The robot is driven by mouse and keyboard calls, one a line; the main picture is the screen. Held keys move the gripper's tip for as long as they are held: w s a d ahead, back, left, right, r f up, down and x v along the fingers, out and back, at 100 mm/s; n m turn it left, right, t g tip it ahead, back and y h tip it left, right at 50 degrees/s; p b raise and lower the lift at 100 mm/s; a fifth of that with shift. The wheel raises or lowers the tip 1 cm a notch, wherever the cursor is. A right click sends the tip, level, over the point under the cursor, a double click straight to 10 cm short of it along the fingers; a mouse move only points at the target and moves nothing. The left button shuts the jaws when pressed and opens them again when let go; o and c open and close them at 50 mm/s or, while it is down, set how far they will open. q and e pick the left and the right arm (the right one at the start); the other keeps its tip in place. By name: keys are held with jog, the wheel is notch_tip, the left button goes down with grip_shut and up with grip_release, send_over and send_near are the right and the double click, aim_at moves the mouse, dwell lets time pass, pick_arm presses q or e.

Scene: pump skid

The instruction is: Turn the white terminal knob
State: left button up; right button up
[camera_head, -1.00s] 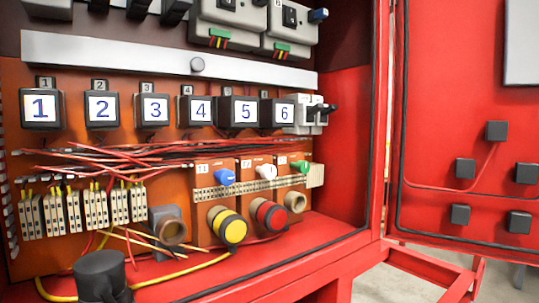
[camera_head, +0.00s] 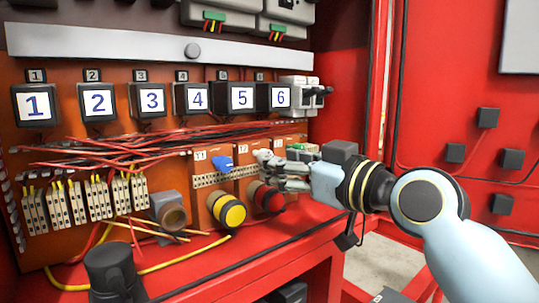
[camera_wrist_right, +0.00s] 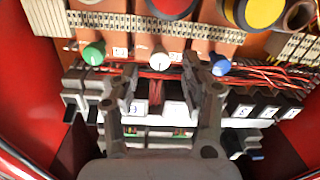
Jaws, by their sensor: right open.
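The white terminal knob (camera_head: 262,155) sits on the orange panel between the blue knob (camera_head: 222,163) and the green knob (camera_head: 297,147). In the wrist view, which looks upside down, the white knob (camera_wrist_right: 160,60) shows between my open fingers, with the green knob (camera_wrist_right: 93,53) to the left and the blue knob (camera_wrist_right: 220,66) to the right. My right gripper (camera_head: 280,168) is open in front of the white knob and partly covers that area. In the wrist view the right gripper (camera_wrist_right: 158,74) has clear gaps between each finger and the knob. My left gripper is out of view.
A yellow button (camera_head: 230,211) and a red button (camera_head: 265,197) stick out below the knobs. Red wires (camera_head: 110,150) run across the panel to the left. Numbered black boxes, such as number 5 (camera_head: 242,98), sit above. The red cabinet side wall (camera_head: 345,120) is to the right.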

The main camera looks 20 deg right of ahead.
jog(key=shift+x, duration=1.9)
grip_shut()
